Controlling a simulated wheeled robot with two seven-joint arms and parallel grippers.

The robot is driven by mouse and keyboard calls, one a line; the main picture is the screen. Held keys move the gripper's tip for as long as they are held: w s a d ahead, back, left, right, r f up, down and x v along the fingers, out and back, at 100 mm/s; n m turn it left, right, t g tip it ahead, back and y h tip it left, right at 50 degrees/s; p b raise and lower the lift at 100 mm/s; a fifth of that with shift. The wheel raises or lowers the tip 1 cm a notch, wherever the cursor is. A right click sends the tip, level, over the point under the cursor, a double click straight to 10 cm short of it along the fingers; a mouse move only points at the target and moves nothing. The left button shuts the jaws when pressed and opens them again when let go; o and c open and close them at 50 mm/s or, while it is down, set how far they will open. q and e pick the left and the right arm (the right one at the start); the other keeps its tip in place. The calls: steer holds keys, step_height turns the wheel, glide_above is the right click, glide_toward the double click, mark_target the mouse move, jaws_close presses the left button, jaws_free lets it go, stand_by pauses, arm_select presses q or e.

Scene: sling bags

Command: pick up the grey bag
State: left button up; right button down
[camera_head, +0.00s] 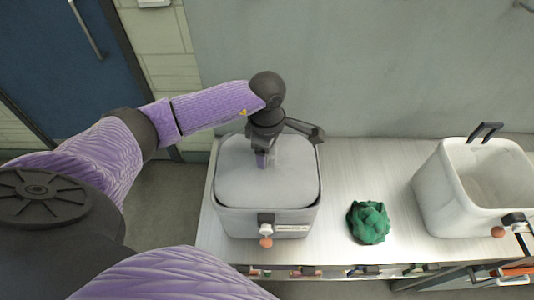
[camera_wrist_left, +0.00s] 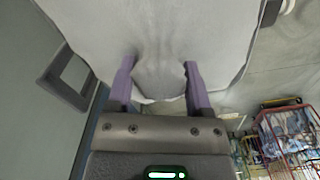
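The grey bag (camera_head: 240,172) is a smooth, pale, rounded mass filling the top of a grey bin (camera_head: 240,222) on the table. My left gripper (camera_head: 262,160) reaches down onto its upper middle from above. In the left wrist view, the bag (camera_wrist_left: 160,30) fills the top of the picture. A wrinkled fold of it bulges back between the two purple fingers (camera_wrist_left: 160,78) and touches both, so the gripper looks shut on it. The fingertips are partly hidden by the cloth. My right gripper is not in view.
A crumpled green bag (camera_head: 368,222) lies on the table (camera_head: 340,170) right of the bin. A white bin (camera_head: 445,195) with a black handle stands empty at the far right. A wall (camera_head: 350,70) rises behind the table. Small items hang along the front edge.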

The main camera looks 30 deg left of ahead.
arm_select(q)
jaws_close()
steer(key=shift+r, duration=0.1)
stand_by(1.0)
